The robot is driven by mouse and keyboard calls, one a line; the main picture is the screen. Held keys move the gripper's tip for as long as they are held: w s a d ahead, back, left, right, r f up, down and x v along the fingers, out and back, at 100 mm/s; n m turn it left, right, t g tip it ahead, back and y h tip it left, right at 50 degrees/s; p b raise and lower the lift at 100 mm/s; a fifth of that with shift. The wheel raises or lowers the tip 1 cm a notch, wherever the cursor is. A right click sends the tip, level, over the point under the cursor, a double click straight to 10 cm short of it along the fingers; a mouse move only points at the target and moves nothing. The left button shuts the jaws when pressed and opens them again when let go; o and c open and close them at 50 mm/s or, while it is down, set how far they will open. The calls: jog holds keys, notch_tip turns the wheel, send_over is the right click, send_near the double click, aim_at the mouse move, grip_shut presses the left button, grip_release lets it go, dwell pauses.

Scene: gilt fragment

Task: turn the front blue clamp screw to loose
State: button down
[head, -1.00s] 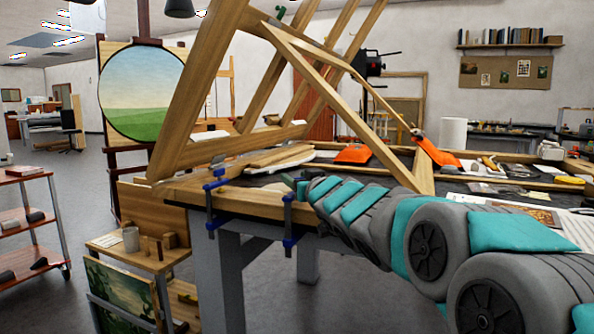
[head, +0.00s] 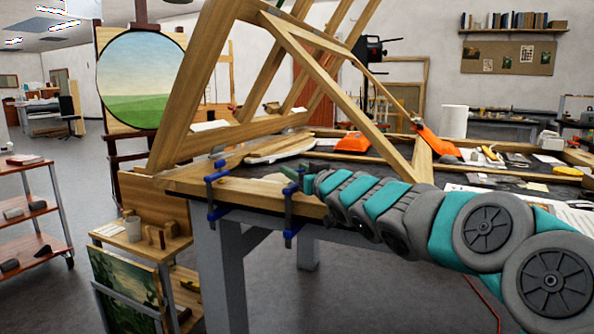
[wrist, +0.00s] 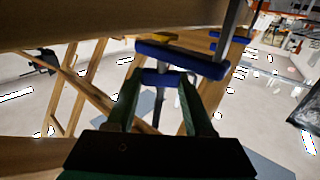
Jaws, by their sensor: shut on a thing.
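Two blue clamps grip the wooden edge of the workbench in the head view. The right, nearer one (head: 289,207) is beside my gripper (head: 298,178), and the other one (head: 217,190) stands to its left. In the wrist view my gripper's dark green fingers close around the small blue screw handle (wrist: 163,77) of the nearer clamp. The blue clamp arm (wrist: 180,58) lies just beyond the fingertips, with the metal bar passing through its end. The other clamp (wrist: 230,37) shows behind. In the head view the fingers partly hide the screw.
A large slanted wooden frame (head: 185,100) stands on the bench over the clamps. A low side table with a mug (head: 133,229) and a red shelf cart (head: 35,205) stand to the left. Orange tools (head: 437,145) lie farther back on the bench. Floor between cart and side table is clear.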

jog(key=shift+c, duration=1.4)
grip_release()
jog(key=v, duration=0.7)
jog(key=shift+s+d+b, duration=0.25)
jog(key=shift+s+b, duration=0.05)
jog(key=shift+b, duration=0.15)
jog(key=shift+c, duration=0.3)
